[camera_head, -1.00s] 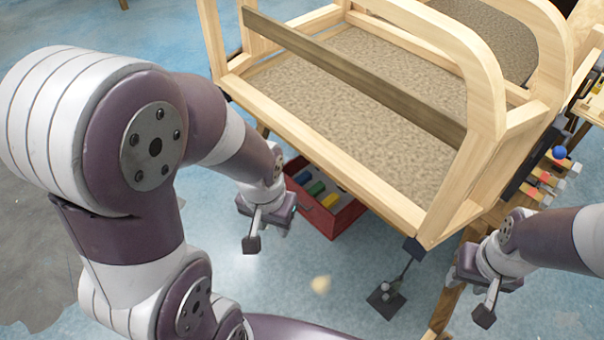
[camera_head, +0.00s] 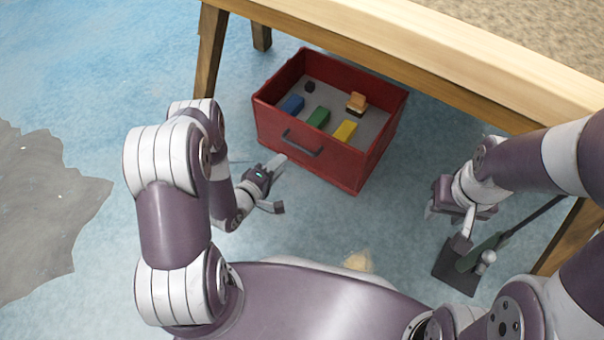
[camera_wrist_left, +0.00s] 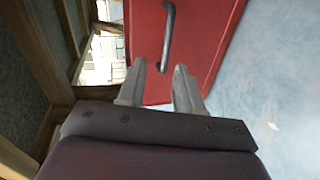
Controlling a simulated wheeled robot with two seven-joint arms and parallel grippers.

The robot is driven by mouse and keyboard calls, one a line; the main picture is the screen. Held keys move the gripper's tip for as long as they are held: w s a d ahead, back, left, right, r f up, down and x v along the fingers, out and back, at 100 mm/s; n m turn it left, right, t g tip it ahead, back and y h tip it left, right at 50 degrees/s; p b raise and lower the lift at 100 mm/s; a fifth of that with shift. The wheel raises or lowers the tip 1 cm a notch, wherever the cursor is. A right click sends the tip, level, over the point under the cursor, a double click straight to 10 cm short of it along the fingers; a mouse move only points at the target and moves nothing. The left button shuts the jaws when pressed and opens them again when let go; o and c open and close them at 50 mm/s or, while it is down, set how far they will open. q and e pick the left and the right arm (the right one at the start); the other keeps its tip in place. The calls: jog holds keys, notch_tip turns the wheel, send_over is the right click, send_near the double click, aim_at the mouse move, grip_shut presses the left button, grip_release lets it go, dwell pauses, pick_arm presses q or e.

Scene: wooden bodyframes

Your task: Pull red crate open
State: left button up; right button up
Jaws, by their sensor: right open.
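The red crate (camera_head: 320,155) stands on the blue floor partly beneath the wooden table frame, its top open. A dark handle (camera_head: 302,143) sits on its front wall. My left gripper (camera_head: 277,180) is just in front of the crate, left of and below the handle. In the left wrist view its two fingers (camera_wrist_left: 158,85) are spread and point at the crate face (camera_wrist_left: 195,45), with the handle (camera_wrist_left: 168,38) ahead, nothing between them. My right gripper (camera_head: 450,225) is open and empty, over the floor to the right of the crate.
Several coloured blocks (camera_head: 317,117) lie inside the crate. The wooden frame edge (camera_head: 430,55) crosses above it, with a leg (camera_head: 210,50) at the left. A dark flat tool base (camera_head: 458,268) lies below my right gripper.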

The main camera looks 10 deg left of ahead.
aim_at(302, 147)
pick_arm(q)
jog(key=shift+n+t, duration=0.3)
jog(key=shift+n, duration=0.1)
jog(key=b+x, duration=0.2)
jog(key=x, duration=0.2)
jog(key=f+b+x, duration=0.1)
jog(key=b+x, duration=0.2)
jog(key=x, duration=0.1)
jog(key=f+b+x, duration=0.1)
jog(key=b+x, duration=0.2)
jog(key=x, duration=0.1)
jog(key=shift+s+d, duration=0.35)
jog(key=shift+s, duration=0.1)
jog(key=shift+w+r, duration=0.1)
jog(key=shift+w, duration=0.1)
pick_arm(e)
notch_tip(302, 147, down, 10)
pick_arm(q)
grip_shut()
pick_arm(e)
jog(key=shift+r, duration=0.1)
